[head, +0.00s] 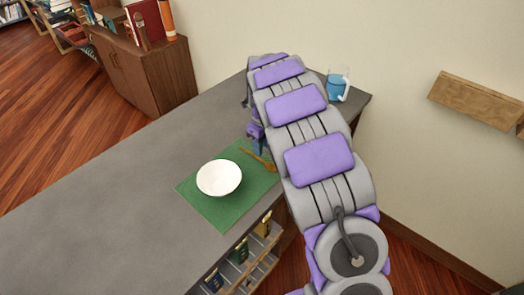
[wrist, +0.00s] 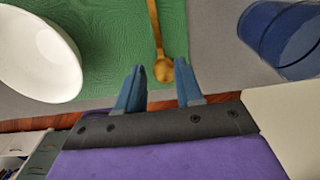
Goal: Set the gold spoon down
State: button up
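The gold spoon (head: 261,160) lies on the green mat (head: 215,213), beside the white bowl (head: 219,178). In the wrist view, the spoon (wrist: 155,30) has its handle pointing away over the mat (wrist: 115,50) and its rounded end near my fingertips. My gripper (wrist: 160,75) is open, with a blue finger on either side of the spoon's rounded end. The fingers stand apart and do not look closed on it. The white bowl (wrist: 38,52) is to the left in the wrist view. In the head view my arm partly hides the gripper.
A glass with blue contents (head: 338,88) stands near the far right corner of the grey counter (head: 110,190); it also shows in the wrist view (wrist: 280,38). The counter's left part is clear. Books stand on shelves below (head: 240,252). A wooden wall shelf (head: 475,100) is at right.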

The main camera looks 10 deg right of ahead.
jog(key=s+d+r+n+p, duration=0.1)
jog(key=s+d+r+n, duration=0.1)
jog(key=s+r+n, duration=0.65)
jog(key=s+a+r+n+g, duration=0.1)
jog(key=s+n, duration=0.9)
jog(key=s, duration=0.7)
jog(key=s+a+r+n+g, duration=0.1)
jog(key=s+a+r+n, duration=0.1)
jog(key=s+n, duration=0.8)
jog(key=s, duration=0.7)
jog(key=shift+s+a+r, duration=0.15)
jog(key=shift+s, duration=0.1)
